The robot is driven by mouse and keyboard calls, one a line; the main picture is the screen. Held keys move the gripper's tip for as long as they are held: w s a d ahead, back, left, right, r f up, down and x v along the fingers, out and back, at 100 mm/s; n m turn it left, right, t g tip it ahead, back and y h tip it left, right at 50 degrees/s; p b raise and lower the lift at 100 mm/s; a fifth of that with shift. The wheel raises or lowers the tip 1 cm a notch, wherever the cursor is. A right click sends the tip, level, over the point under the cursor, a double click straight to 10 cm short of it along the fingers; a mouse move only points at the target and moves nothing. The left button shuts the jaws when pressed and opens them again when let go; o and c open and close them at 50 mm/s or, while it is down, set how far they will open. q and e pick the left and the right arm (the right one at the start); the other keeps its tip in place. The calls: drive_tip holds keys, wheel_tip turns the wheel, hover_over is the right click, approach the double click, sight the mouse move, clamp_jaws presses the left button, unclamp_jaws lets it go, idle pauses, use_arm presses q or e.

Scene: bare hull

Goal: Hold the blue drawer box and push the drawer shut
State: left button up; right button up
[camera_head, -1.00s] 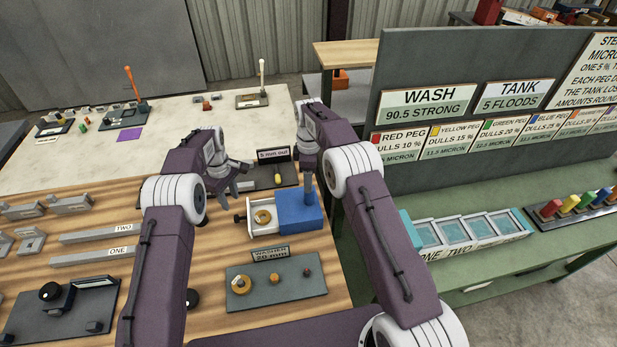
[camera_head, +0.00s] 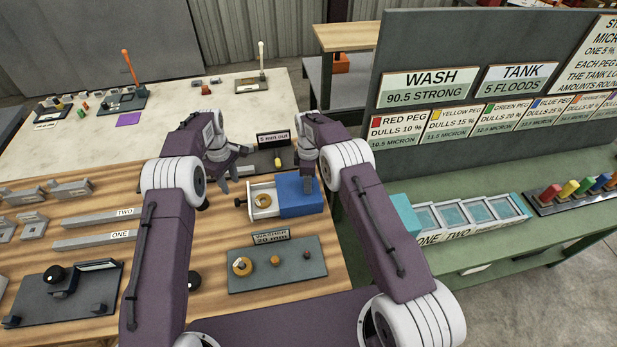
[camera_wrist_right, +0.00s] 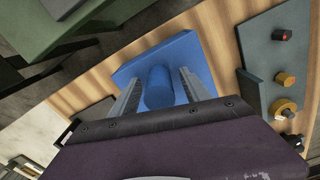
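The blue drawer box (camera_head: 299,196) sits on the wooden table with a blue round post on top. Its white drawer (camera_head: 262,201) stands pulled out to the left, with a brass ring (camera_head: 263,200) inside and a dark knob (camera_head: 239,202) at its left end. My right gripper (camera_head: 308,182) is down over the box. In the right wrist view its fingers stand on both sides of the blue post (camera_wrist_right: 159,88), with a small gap at each side. My left gripper (camera_head: 231,168) has its fingers spread, empty, above and behind the drawer, near the knob side.
A grey board (camera_head: 277,266) with several small parts lies in front of the box, with a washer sign (camera_head: 271,237) between. A dark tray with a sign (camera_head: 274,140) stands behind. Grey bars (camera_head: 97,237) lie to the left. Some bare wood lies left of the knob.

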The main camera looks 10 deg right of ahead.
clamp_jaws()
idle(1.2)
